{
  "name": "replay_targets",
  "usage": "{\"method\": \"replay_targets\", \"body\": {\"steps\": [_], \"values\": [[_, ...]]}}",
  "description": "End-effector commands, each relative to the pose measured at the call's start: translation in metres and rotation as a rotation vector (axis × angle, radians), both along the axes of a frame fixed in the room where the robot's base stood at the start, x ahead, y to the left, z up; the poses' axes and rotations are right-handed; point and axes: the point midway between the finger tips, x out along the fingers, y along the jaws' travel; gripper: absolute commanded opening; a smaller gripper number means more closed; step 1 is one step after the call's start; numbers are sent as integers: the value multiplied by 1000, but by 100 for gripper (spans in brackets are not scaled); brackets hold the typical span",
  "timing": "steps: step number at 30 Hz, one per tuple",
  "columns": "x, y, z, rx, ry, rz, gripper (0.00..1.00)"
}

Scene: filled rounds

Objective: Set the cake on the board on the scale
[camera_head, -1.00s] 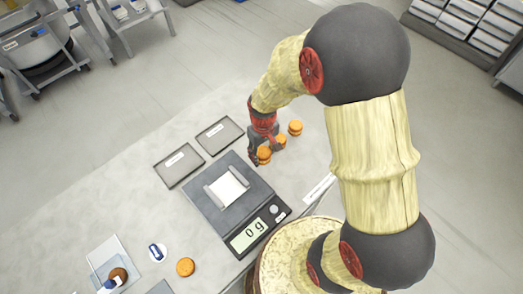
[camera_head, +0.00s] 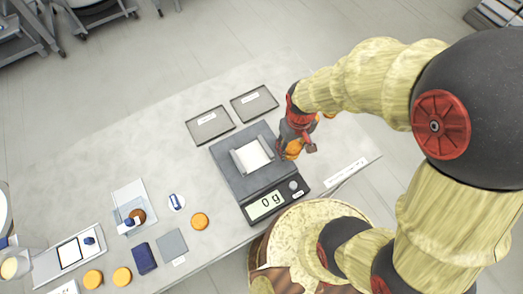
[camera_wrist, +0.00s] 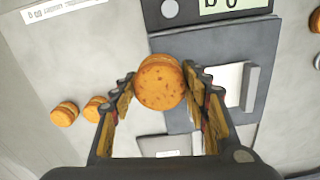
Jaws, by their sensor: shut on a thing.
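My gripper (camera_wrist: 162,92) is shut on an orange-brown round cake (camera_wrist: 160,82), with a finger on each side. The head view shows the gripper (camera_head: 291,147) and held cake (camera_head: 292,149) at the right edge of the grey scale (camera_head: 230,168). The scale's display (camera_head: 265,205) reads 0 g. A white board (camera_head: 256,153) with raised grey sides lies on the scale, bare of cake. In the wrist view the board (camera_wrist: 233,82) is right of the held cake. Whether the cake touches the scale cannot be told.
Two orange rounds (camera_wrist: 64,114) (camera_wrist: 95,108) lie on the table right of the scale. Two grey trays (camera_head: 210,125) (camera_head: 254,103) lie behind it. Another round (camera_head: 200,222), a blue block (camera_head: 143,258) and a clear sheet (camera_head: 129,195) with a brown round are to the left.

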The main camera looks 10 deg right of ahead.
Motion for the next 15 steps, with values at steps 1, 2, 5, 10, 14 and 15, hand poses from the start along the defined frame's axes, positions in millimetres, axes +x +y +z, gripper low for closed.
{"method": "replay_targets", "body": {"steps": [1, 2, 5, 10, 14, 15], "values": [[3, 8, 4, 1, -3, 22, 35], [5, 13, 7, 0, -4, 36, 35], [7, 32, 20, 1, -7, 92, 35], [-9, 63, 44, 1, -6, 274, 35], [-29, 79, 59, 1, -5, 506, 35], [-35, 82, 62, 1, -5, 574, 35]]}}
